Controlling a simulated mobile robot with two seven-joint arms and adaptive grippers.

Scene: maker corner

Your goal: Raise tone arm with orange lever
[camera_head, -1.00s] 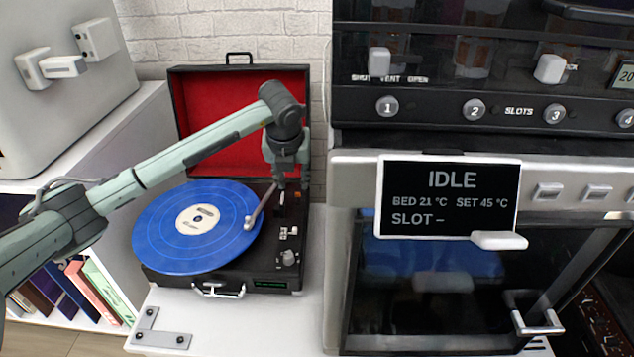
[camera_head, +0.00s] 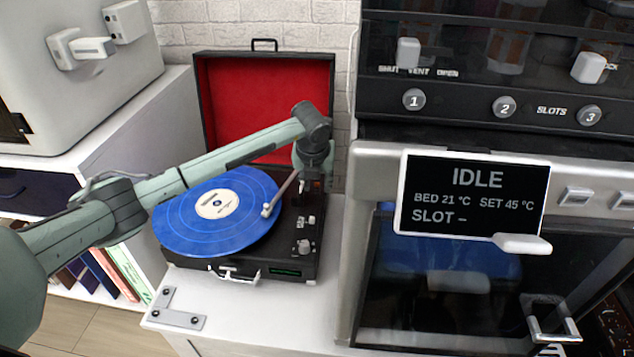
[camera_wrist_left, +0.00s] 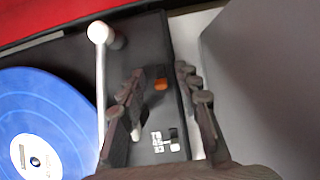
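The record player (camera_head: 290,262) is an open black case with a red-lined lid and a blue record on its platter. Its pale tone arm (camera_head: 283,191) reaches over the record's right edge; in the left wrist view it is a silver rod (camera_wrist_left: 101,90). The small orange lever (camera_wrist_left: 161,85) stands on the black deck right of the tone arm, and in the left wrist view it appears between my finger lines. My left gripper (camera_head: 304,186) points down over the deck's right side. Its fingers (camera_wrist_left: 163,100) are apart with nothing between them gripped. My right gripper is not in view.
The raised lid (camera_head: 265,100) stands behind my left gripper. A large machine with an IDLE display (camera_head: 474,198) stands close on the right. A grey cabinet (camera_head: 80,90) is at the left. The white top in front of the player has a metal corner bracket (camera_head: 175,312).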

